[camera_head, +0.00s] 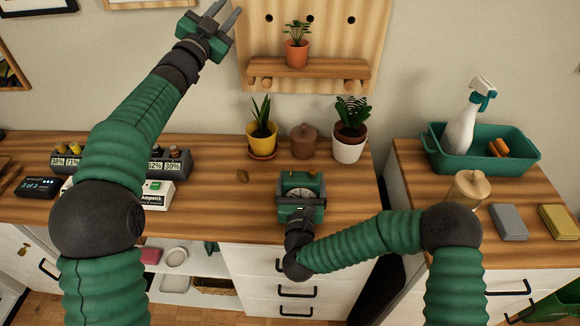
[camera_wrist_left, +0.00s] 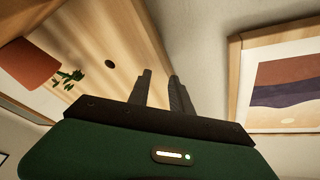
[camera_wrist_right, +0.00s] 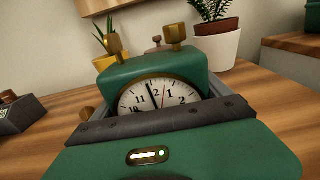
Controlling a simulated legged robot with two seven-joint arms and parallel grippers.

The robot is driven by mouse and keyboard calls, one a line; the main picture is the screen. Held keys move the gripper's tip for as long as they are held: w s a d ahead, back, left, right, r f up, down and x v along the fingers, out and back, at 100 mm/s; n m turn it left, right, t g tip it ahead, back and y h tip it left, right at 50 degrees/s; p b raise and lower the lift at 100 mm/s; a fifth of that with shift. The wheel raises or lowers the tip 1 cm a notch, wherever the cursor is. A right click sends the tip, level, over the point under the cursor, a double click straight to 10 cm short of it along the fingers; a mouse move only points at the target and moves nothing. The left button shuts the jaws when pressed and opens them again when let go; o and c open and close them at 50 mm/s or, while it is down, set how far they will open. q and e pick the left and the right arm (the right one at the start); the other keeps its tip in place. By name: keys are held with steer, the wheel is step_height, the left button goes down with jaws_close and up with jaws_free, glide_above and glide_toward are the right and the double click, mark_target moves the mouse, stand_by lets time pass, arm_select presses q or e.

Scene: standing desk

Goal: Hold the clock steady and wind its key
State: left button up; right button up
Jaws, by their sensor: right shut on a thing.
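A green clock (camera_head: 300,184) with a brass-rimmed white dial stands upright on the wooden desk near its front edge. My right gripper (camera_head: 300,208) is shut on the clock from the front; its fingers are mostly hidden. In the right wrist view the clock (camera_wrist_right: 150,74) fills the middle, its lower dial hidden by my gripper. Brass knobs show on its top and a round brass part at its left; I cannot tell which is the key. My left gripper (camera_head: 227,12) is raised high beside the wall shelf, far from the clock, its fingers apart and empty.
Behind the clock stand a yellow-potted plant (camera_head: 262,138), a brown lidded jar (camera_head: 304,143) and a white-potted plant (camera_head: 349,145). A pegboard shelf (camera_head: 308,68) hangs above. Battery chargers (camera_head: 120,163) sit at the left.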

arm_select(q)
steer(key=n+y, duration=0.1)
steer(key=n, duration=0.1)
steer(key=d+n+y, duration=0.1)
steer(key=n+y, duration=0.1)
steer(key=shift+s+f+g, duration=0.1)
steer(key=shift+s+g, duration=0.05)
steer(key=shift+g, duration=0.15)
steer(key=s+d+f+n+g+y, duration=0.1)
steer(key=s+d+f+n+g, duration=0.1)
steer(key=s+f, duration=0.1)
steer(key=s+d+f+n+g+y, duration=0.1)
steer(key=s+d+f+n+g, duration=0.2)
steer(key=f, duration=0.1)
steer(key=s+d+f+n+g+y, duration=0.1)
steer(key=s+d+f+n+g, duration=0.1)
steer(key=s+f+n, duration=0.1)
steer(key=shift+s+d+f+g+y, duration=0.15)
steer(key=shift+s+f+g+y, duration=0.1)
steer(key=shift+s+g+y, duration=0.2)
steer(key=m+g, duration=0.1)
steer(key=g, duration=0.6)
glide_toward(291, 173)
steer(key=x, duration=0.4)
steer(key=w+x, duration=0.1)
steer(key=x, duration=0.4)
jaws_close()
